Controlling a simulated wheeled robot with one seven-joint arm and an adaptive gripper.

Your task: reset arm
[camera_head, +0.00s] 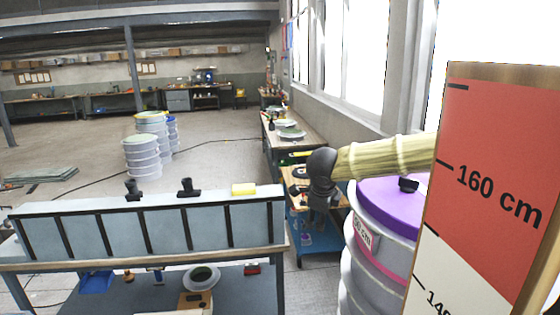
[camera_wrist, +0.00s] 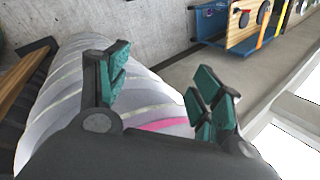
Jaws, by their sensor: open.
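My gripper (camera_wrist: 160,92) is open and empty in the wrist view, its two fingers with green pads spread apart. Behind them is the side of a pale ribbed drum (camera_wrist: 72,85) with a pink band. Whether gripper and drum touch cannot be told.
A red and white height board (camera_head: 500,165) stands close at the right. A workbench (camera_head: 150,262) with a ribbed grey panel, black clamps and a yellow block (camera_head: 243,189) is at the front left. A blue cart (camera_head: 318,243) stands beyond my gripper. Open floor (camera_head: 215,165) lies in the middle.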

